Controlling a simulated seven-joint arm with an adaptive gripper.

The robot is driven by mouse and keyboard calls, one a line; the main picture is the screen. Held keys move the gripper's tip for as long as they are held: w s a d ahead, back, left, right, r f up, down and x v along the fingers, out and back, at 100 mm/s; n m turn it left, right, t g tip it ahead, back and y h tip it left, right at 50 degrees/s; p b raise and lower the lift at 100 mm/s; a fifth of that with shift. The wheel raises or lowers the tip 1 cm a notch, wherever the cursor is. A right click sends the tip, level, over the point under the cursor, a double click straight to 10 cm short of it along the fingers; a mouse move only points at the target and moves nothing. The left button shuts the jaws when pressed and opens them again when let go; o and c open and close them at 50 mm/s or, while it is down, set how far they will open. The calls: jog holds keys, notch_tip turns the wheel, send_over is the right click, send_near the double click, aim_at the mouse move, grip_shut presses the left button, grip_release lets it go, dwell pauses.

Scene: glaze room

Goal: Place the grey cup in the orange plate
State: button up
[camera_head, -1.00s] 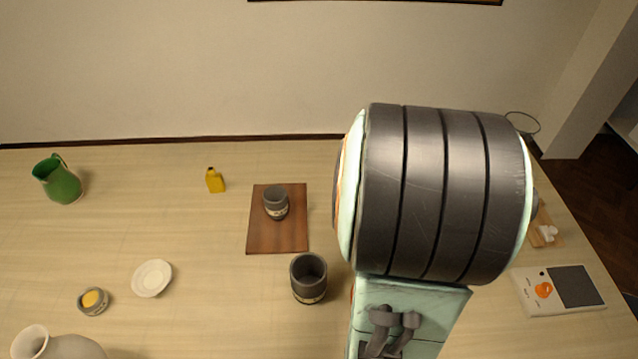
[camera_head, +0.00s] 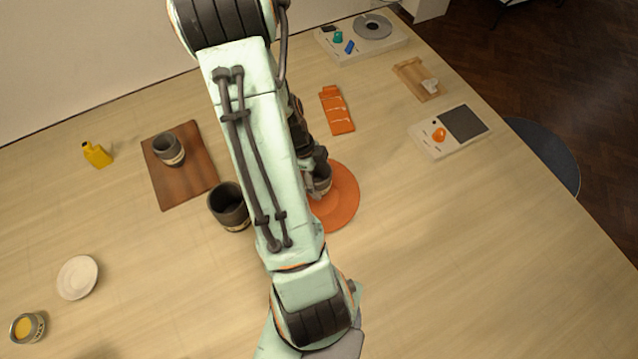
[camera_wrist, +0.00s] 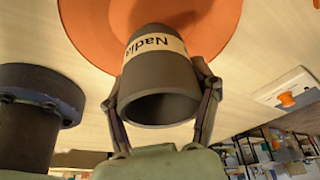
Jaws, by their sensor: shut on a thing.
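The grey cup (camera_wrist: 160,90) carries a pale band reading "Nadia" in the wrist view. My gripper (camera_wrist: 163,98) is shut on it, one finger on each side of the cup. The cup's far end overlaps the orange plate (camera_wrist: 95,35). In the head view the cup (camera_head: 321,182) appears within the outline of the plate (camera_head: 345,200), beside my gripper (camera_head: 314,165). I cannot tell whether the cup touches the plate. My arm hides the plate's left part in the head view.
A larger dark cup (camera_head: 230,210) stands left of the plate, partly behind my arm. Another grey cup (camera_head: 168,150) stands on a brown board (camera_head: 185,188).

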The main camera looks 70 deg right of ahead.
jog(key=shift+f, duration=1.55)
jog(key=o, duration=1.3)
jog(key=shift+f, duration=0.1)
